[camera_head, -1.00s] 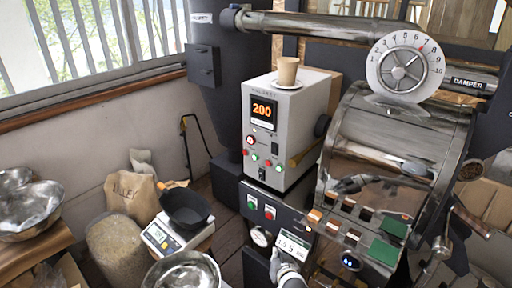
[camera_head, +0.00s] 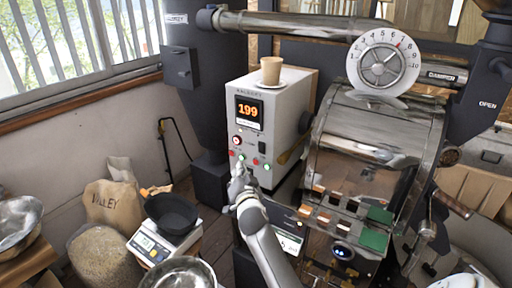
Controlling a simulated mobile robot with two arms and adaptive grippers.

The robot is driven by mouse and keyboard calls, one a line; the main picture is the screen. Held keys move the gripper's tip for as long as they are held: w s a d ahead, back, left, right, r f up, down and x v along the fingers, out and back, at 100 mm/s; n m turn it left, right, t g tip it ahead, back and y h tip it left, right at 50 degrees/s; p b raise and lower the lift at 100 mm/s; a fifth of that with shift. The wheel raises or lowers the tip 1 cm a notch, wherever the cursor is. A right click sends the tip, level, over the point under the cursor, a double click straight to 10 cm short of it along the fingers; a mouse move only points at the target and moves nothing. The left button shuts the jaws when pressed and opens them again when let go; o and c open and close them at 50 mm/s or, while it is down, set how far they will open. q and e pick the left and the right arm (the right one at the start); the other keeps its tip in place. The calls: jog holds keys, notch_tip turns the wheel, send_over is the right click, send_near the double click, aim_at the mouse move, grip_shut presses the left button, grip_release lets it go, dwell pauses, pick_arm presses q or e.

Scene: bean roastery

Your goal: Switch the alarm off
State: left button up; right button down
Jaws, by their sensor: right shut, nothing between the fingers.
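The grey control box (camera_head: 285,112) stands in the middle with an orange digital display (camera_head: 249,112) reading 199. Below the display are a red button in a pale ring (camera_head: 236,140), small green and red buttons, and a black switch (camera_head: 262,147). I cannot read which of these belongs to the alarm. My right gripper (camera_head: 239,167) is shut and empty, in front of the lower left of the box's face, just below the ringed red button. Whether it touches the box cannot be told. My left gripper is not in view.
A paper cup (camera_head: 271,69) stands on a saucer on top of the box. The roaster drum (camera_head: 370,140) and a numbered damper dial (camera_head: 384,57) are to the right. A scale (camera_head: 161,245) with a black pan and a bean sack (camera_head: 104,258) stand to the left.

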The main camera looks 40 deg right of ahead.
aim_at(261, 149)
jog(key=shift+d, duration=0.1)
jog(key=w+d+r, duration=0.1)
jog(key=w+d, duration=0.2)
jog(key=d, duration=0.5)
jog(key=shift+w+p, duration=0.15)
jog(key=shift+p, duration=0.25)
dwell(1.3)
jog(key=shift+w+d, duration=0.15)
jog(key=shift+d, duration=0.2)
jog(key=shift+w+d+r, duration=0.1)
jog(key=shift+d, duration=0.15)
dwell(0.7)
jog(key=shift+a, duration=0.1)
jog(key=shift+s+a, duration=0.3)
jog(key=shift+a, duration=0.3)
